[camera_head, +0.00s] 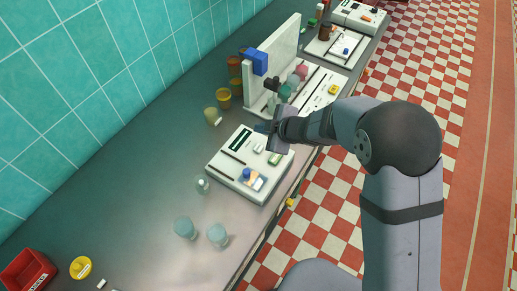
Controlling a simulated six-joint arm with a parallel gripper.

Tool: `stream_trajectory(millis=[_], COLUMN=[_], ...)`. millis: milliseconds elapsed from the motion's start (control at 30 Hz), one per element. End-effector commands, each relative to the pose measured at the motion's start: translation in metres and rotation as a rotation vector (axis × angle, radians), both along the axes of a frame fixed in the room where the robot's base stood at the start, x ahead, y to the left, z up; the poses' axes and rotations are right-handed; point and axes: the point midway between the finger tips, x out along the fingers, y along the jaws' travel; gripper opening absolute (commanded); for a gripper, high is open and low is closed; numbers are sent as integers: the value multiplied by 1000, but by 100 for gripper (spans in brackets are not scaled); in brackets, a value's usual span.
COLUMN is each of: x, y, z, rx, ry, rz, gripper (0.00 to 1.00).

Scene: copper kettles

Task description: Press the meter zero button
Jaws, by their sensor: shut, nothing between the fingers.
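A white meter box (226,171) with a dark display sits on the grey counter in the middle of the head view. Its top carries a small whitish part (259,148), a small green part (274,159) and a blue knob-like part (246,173). I cannot read any labels, so I cannot tell which part is the zero button. My gripper (263,128) is shut and empty over the far right corner of the meter, near the display. I cannot tell whether it touches the meter. The arm and gripper hide part of that corner.
A white upright stand with a blue block (257,62) and coloured knobs is behind my gripper. Yellow and orange cups (223,98) stand to its left. Two bluish cups (185,228) and a red bin (27,271) are in front. The counter edge runs along the right.

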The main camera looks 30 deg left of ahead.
Motion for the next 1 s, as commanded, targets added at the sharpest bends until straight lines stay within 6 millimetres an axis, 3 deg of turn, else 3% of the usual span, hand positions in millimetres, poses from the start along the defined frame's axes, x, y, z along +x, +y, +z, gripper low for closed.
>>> stream_trajectory(millis=[533, 1000], x=[0, 0], y=[0, 0], z=[-63, -73], rx=[-1, 0], ry=[0, 0], rz=[-1, 0], gripper=[0, 0])
